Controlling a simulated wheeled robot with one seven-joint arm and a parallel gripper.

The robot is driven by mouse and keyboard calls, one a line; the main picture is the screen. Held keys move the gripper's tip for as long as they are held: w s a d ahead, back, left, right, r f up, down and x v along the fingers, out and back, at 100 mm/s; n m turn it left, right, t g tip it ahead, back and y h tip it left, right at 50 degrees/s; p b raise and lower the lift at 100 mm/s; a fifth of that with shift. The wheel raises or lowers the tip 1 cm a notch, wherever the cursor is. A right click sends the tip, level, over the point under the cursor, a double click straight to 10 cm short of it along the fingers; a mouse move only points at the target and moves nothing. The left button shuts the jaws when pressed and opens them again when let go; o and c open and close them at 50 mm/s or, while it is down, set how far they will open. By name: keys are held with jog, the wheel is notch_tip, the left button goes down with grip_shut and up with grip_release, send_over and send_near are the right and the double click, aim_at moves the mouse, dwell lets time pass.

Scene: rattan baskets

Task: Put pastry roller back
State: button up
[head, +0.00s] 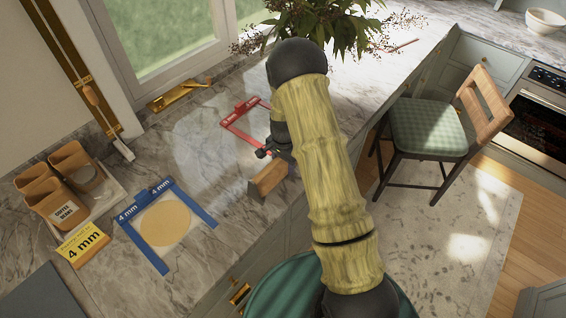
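No pastry roller can be made out with certainty. A tan wooden piece (267,179) sits just below my gripper (265,153), partly behind my arm; I cannot tell whether it is the roller or part of it. My gripper is a small dark shape over the counter, mostly hidden by my arm, and its fingers are too small to read. A blue 4 mm frame (150,248) lies on the counter around a flat round dough sheet (165,222). A red frame (240,107) lies farther back, partly behind my arm.
A yellow 4 mm card (84,247) and a tray (115,193) of brown containers (72,160) stand at left. A long wooden-handled tool (95,97) leans by the window. A plant (335,22) stands behind my arm. A stool (430,130) is at right. The counter between the frames is clear.

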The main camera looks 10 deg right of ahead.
aim_at(284, 168)
jog(key=shift+s+d+f, duration=0.1)
jog(key=shift+s+f, duration=0.15)
jog(key=shift+f, duration=0.2)
jog(key=shift+r, duration=0.2)
jog(key=shift+w+r, duration=0.1)
jog(key=shift+r, duration=0.05)
jog(key=shift+r+p, duration=0.65)
jog(key=shift+r, duration=0.05)
jog(key=shift+w+r+b, duration=0.15)
jog(key=shift+r+b, duration=0.1)
jog(key=shift+b, duration=0.2)
notch_tip(284, 168, up, 11)
jog(key=b, duration=0.3)
jog(key=shift+r+b, duration=0.15)
jog(key=shift+b, duration=0.15)
